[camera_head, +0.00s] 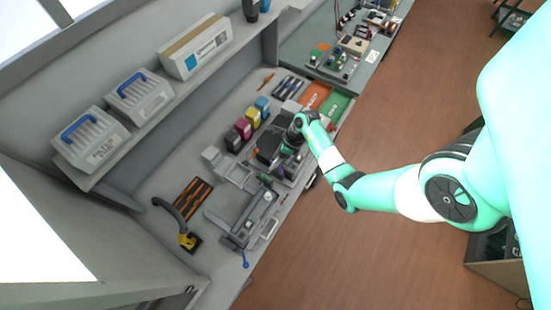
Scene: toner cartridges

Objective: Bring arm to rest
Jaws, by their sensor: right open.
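My right arm comes in from the right, and its wrist is over the workbench (157,230). My right gripper (287,148) points down close to a dark block-shaped device on the bench. Its jaws are small and partly hidden by the wrist, and I see nothing held in them. Toner cartridges stand in a row left of the wrist: a magenta one (242,128), a yellow one (253,117), a blue one (262,106) and a dark one (233,140). My left gripper does not show.
A grey fixture (250,215) and a black-and-orange tool tray (193,198) lie on the bench. A shelf above holds two clear cases with blue handles (141,94) and a white box (196,46). An open box (490,250) stands on the wooden floor at right.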

